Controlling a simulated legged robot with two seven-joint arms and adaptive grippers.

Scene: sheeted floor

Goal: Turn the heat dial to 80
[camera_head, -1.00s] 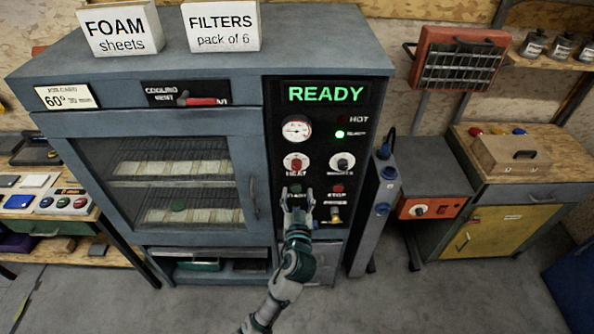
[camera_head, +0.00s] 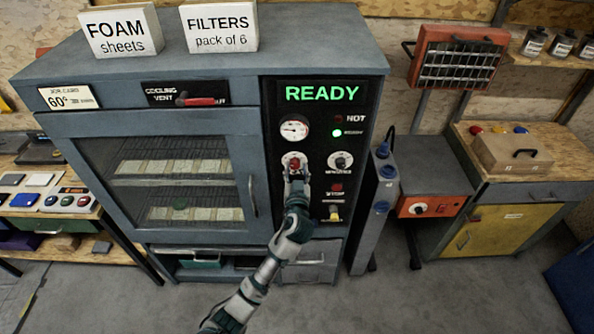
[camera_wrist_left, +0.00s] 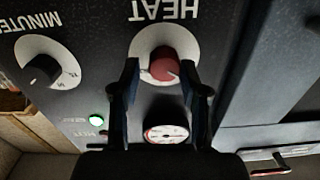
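The red heat dial (camera_head: 293,162) sits on a white round plate on the oven's dark control panel. In the left wrist view the dial (camera_wrist_left: 165,66) appears upside down under the word HEAT. My left gripper (camera_head: 296,178) is just below the dial in the head view. In the wrist view its two fingers (camera_wrist_left: 160,75) are apart, one on each side of the dial, with gaps showing, so it is open and not closed on it. The dial's scale is too small to read. My right gripper is not in view.
The minutes dial (camera_head: 340,161) is right of the heat dial. A gauge (camera_head: 294,128) is above, beside a lit green lamp (camera_head: 337,133). The display (camera_head: 321,94) reads READY. The stop button (camera_head: 336,188) is lower right. A job card (camera_head: 69,97) reads 60°.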

